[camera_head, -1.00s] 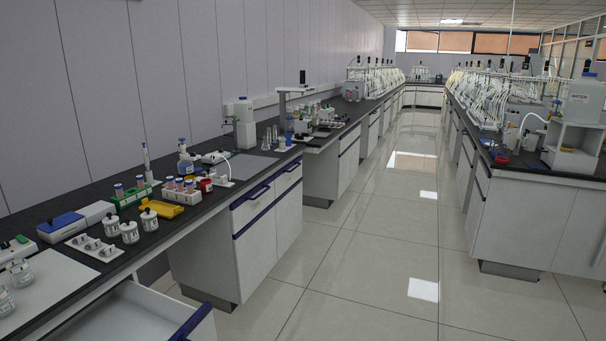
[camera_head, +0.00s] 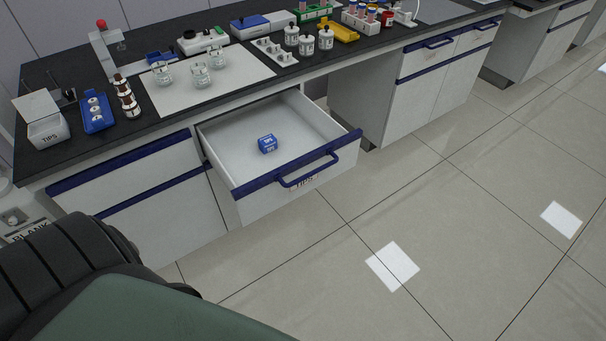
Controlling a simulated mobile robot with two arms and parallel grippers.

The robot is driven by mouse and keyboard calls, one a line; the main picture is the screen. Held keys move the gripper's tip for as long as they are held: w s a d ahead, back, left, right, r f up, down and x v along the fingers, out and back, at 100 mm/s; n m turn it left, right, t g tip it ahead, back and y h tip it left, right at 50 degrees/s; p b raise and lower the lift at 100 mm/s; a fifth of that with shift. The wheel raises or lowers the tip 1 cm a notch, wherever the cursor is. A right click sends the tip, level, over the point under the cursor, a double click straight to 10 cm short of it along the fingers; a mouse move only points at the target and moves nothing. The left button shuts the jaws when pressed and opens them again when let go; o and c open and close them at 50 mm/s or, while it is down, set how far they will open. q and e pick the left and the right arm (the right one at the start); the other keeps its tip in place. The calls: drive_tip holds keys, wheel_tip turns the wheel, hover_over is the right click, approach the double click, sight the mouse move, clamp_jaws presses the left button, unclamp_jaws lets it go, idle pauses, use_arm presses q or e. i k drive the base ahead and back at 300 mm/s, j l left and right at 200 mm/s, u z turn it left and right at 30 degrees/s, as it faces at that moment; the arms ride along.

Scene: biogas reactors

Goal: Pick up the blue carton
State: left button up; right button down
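A small blue carton (camera_head: 267,144) with white lettering that seems to read TIPS lies inside an open drawer (camera_head: 225,173). The drawer is pulled out from under the black bench and has a blue front edge and handle. Neither of my grippers shows in this view. A dark arm part of mine and a green surface fill the lower left corner.
The bench top (camera_head: 75,160) holds a white TIPS box (camera_head: 45,128), a blue rack (camera_head: 96,112), brown bottles (camera_head: 126,97), a white mat (camera_head: 160,104) with glass jars, and a yellow tray (camera_head: 340,31). The tiled floor (camera_head: 400,200) before the drawer is clear.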

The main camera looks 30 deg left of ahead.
sight(266, 144)
drive_tip(key=u, duration=1.3)
drive_tip(key=i+j+z, duration=0.1)
drive_tip(key=i+j, duration=0.15)
drive_tip(key=i, duration=0.1)
